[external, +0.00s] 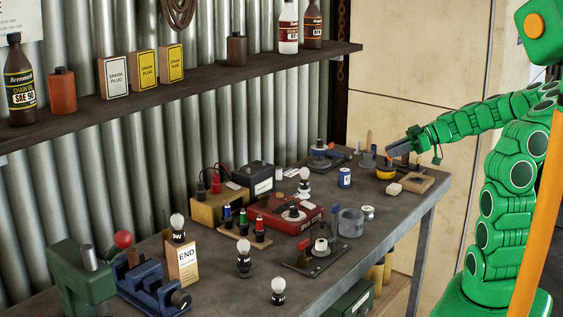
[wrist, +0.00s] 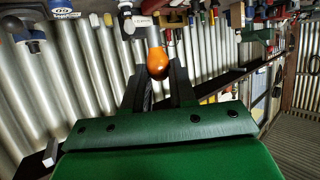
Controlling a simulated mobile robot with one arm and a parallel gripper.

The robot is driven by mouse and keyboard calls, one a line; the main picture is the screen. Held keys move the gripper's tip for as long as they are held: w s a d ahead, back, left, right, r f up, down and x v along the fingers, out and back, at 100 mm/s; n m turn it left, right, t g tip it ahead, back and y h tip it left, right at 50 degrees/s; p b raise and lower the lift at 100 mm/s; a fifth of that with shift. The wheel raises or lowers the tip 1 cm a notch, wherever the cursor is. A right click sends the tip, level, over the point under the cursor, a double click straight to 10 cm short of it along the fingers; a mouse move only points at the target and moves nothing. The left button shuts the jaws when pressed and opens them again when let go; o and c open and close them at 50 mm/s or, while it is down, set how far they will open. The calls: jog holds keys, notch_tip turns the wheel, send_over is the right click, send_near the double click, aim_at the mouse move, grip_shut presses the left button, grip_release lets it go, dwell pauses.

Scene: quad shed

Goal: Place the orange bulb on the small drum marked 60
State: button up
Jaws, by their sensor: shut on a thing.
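The orange bulb (wrist: 157,63) is held between the two dark fingers of my gripper (wrist: 160,80) in the wrist view. In the external view my gripper (external: 401,149) is over the far right end of the bench; the bulb is too small to make out clearly there. A small blue drum (wrist: 60,8) with a round white label reading 60, seen turned over, is at the top left of the wrist view, apart from the bulb. A small blue drum with a white label (external: 345,177) stands on the bench in the external view, left of my gripper; its number is unreadable there.
A yellow tin (external: 386,173) and a wooden block (external: 415,182) are near my gripper. A shelf (external: 200,82) runs along the corrugated wall.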

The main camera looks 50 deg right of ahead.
jog(key=w+d+r, duration=0.1)
jog(key=w+r, duration=0.2)
jog(key=w, duration=0.2)
jog(key=n+y, duration=0.1)
send_over(349, 169)
jog(key=shift+g, duration=0.4)
jog(key=f, duration=0.7)
jog(key=shift+s+a+f, duration=0.1)
jog(key=shift+s+f, duration=0.15)
jog(key=shift+w+f, duration=0.25)
jog(key=shift+f, duration=1.55)
jog(key=shift+f, duration=0.1)
jog(key=o, duration=0.8)
